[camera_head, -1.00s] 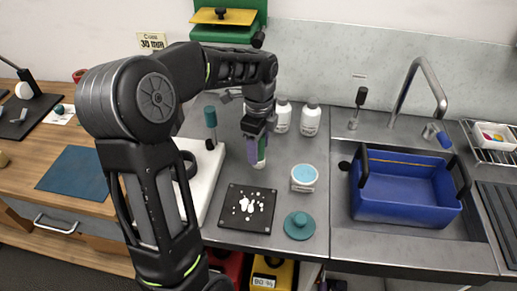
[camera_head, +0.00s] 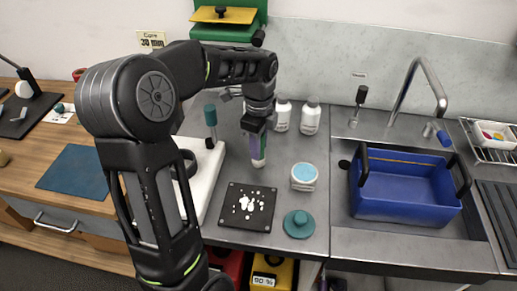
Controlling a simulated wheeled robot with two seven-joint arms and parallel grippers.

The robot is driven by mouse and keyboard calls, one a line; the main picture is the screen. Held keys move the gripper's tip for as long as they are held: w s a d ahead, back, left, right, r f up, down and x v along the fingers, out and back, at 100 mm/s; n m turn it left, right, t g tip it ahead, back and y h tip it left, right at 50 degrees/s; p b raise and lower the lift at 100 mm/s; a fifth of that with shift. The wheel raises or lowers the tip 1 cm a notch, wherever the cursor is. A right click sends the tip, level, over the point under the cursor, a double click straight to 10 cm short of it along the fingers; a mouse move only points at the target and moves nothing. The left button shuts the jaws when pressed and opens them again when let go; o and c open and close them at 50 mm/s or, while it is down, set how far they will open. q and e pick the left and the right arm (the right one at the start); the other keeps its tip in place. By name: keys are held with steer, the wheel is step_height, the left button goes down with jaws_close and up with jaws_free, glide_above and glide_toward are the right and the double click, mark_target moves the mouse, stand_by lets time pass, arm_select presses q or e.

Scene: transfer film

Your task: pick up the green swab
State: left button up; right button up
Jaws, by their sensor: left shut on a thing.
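My left gripper (camera_head: 257,125) points down over the counter, behind the black plate (camera_head: 232,218). My right gripper is not in view.
A blue-topped jar (camera_head: 304,177), teal lid (camera_head: 299,224) and two white bottles (camera_head: 310,117) stand nearby. A white slab (camera_head: 208,180) with a teal-handled tool (camera_head: 210,115) is left. A blue basin (camera_head: 405,205) sits in the sink, right.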

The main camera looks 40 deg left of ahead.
arm_select(q)
jaws_close()
step_height(320, 180, up, 10)
steer(key=shift+r+b, duration=0.1)
steer(key=shift+b, duration=0.35)
stand_by(0.8)
